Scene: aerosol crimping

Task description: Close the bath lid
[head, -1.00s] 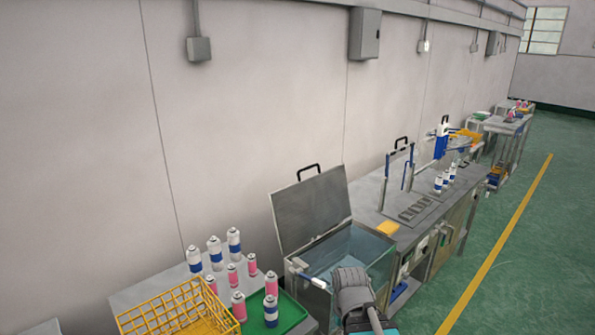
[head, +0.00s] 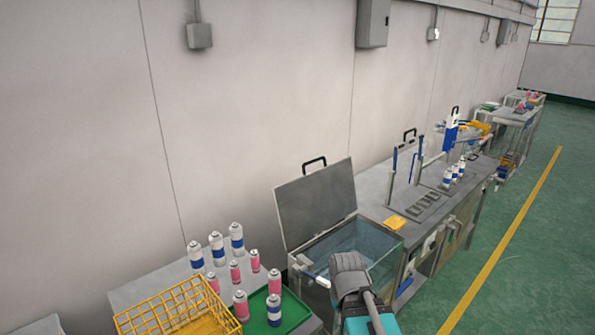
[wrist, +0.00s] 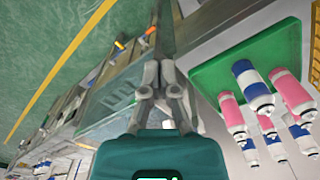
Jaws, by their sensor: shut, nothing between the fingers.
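The bath lid (head: 315,203) is a flat grey panel with a black handle (head: 314,162) on its top edge. It stands open and tilted back towards the wall behind the bath. The bath (head: 382,240) is a clear-sided tank, and its inside shows under the open lid. My gripper shows in the wrist view (wrist: 163,40) with its fingers together and nothing between them. In the head view my arm end is in front of the bath, low and apart from the lid handle; the fingertips cannot be made out there.
Left of the bath, a table carries a yellow wire basket (head: 160,318), a green tray (head: 295,312) and several blue-and-white and pink cans. Right of the bath, a bench holds a yellow block (head: 395,222) and more cans. Open green floor (head: 530,260) lies to the right.

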